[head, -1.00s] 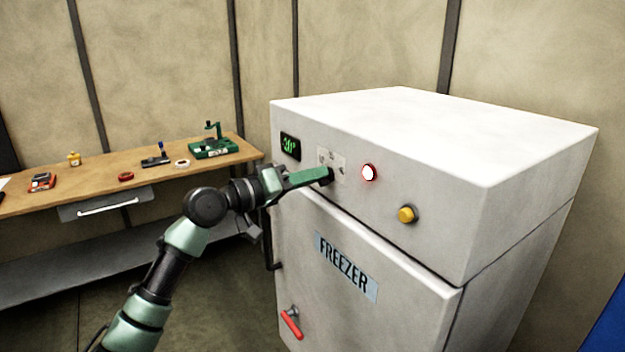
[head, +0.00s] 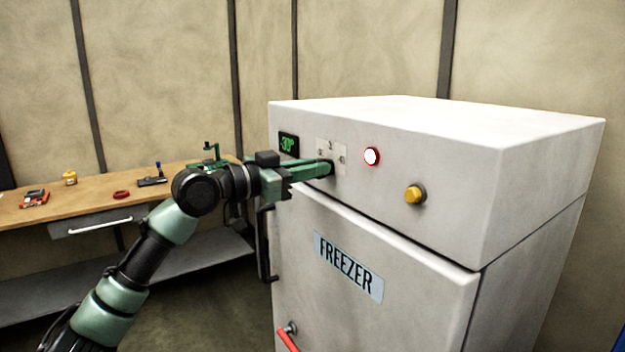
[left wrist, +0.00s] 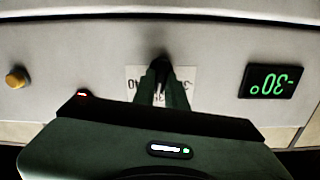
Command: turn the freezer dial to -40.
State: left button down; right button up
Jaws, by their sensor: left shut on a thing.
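The white freezer (head: 390,215) stands at the right of the head view, its door labelled FREEZER. Its black dial (head: 331,168) sits on a pale marked plate on the upper front panel, and it also shows in the left wrist view (left wrist: 162,62). My left gripper (head: 328,169) is shut on the dial; its green fingers reach it from the left and hide part of it and of the scale. The green display (head: 288,145) reads -30°; it appears upside down in the left wrist view (left wrist: 270,81). My right gripper is not in view.
A red lever (head: 287,339) is low on the door. A wooden workbench (head: 95,198) with small items stands at the left.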

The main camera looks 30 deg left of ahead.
pick_arm(q)
jog(key=shift+d+f+m+b, duration=0.1)
jog(key=shift+m+b, duration=0.6)
jog(key=shift+m, duration=1.1)
jog(key=shift+d+f+m+b, duration=0.1)
jog(key=shift+m+b, duration=0.55)
jog(key=shift+m, duration=1.15)
jog(key=c, duration=1.4)
grip_release()
jog(key=shift+c, duration=0.2)
jog(key=shift+s, duration=0.1)
jog(key=b+v, duration=0.5)
jog(key=v, duration=0.2)
jog(key=shift+s+a, duration=0.15)
jog(key=shift+s, duration=0.1)
